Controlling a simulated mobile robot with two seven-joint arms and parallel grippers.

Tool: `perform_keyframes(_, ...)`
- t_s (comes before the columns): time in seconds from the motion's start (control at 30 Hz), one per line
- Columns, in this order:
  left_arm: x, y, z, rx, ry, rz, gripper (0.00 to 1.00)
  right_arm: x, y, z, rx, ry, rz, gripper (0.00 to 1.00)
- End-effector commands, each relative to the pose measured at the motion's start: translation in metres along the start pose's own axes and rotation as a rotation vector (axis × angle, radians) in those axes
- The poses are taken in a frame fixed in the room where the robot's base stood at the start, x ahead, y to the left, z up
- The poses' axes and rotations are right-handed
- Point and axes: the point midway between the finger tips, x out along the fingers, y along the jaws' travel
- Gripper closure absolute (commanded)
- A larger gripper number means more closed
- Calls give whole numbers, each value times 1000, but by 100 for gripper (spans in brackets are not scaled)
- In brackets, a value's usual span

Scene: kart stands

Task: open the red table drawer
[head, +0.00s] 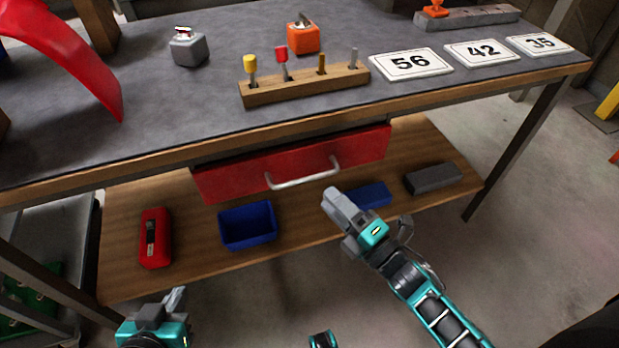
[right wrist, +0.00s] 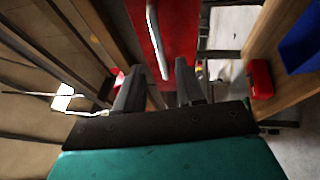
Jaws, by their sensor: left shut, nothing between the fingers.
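The red table drawer (head: 235,178) is set under the front edge of the workbench, with its red front facing me. No gap into its inside shows. Its silvery bar handle (head: 303,174) is fixed across the front. In the right wrist view, the handle (right wrist: 157,42) runs lengthwise on the red drawer front (right wrist: 180,25), just beyond my fingertips. My right gripper (head: 332,198) is just in front of and below the handle, apart from it. Its fingers (right wrist: 160,72) are open with nothing between them. My left gripper (head: 176,298) is shut and empty at the lower left, away from the drawer.
The lower shelf (head: 190,240) holds a red box (head: 156,252), blue bins (head: 248,240) and a dark grey block (head: 433,178). On the workbench top (head: 180,100) are a wooden tool holder (head: 300,88) and number plates (head: 410,64). The bench leg (head: 520,140) stands at right.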

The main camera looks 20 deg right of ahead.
Motion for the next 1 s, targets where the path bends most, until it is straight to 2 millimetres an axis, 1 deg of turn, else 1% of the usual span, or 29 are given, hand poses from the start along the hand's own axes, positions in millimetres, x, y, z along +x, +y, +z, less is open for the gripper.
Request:
perform_keyframes(0.03,1,0,3,0,-2,0,100,12,0,0,0,0,4,62)
perform_keyframes(0.2,3,0,8,-1,-5,0,100,45,0,0,3,-1,3,62)
perform_keyframes(0.3,4,0,9,-1,-7,0,100,60,0,0,3,-1,2,62)
perform_keyframes(0.4,5,0,10,-2,-9,0,100,69,-1,0,4,-1,0,62)
perform_keyframes(0.53,5,1,9,-5,-7,1,100,75,0,0,4,-1,0,62)
perform_keyframes(0.8,5,2,6,-14,-2,1,100,76,0,0,4,-1,-1,62)
perform_keyframes(1.0,6,2,4,-13,3,1,100,76,0,0,4,-1,-1,81)
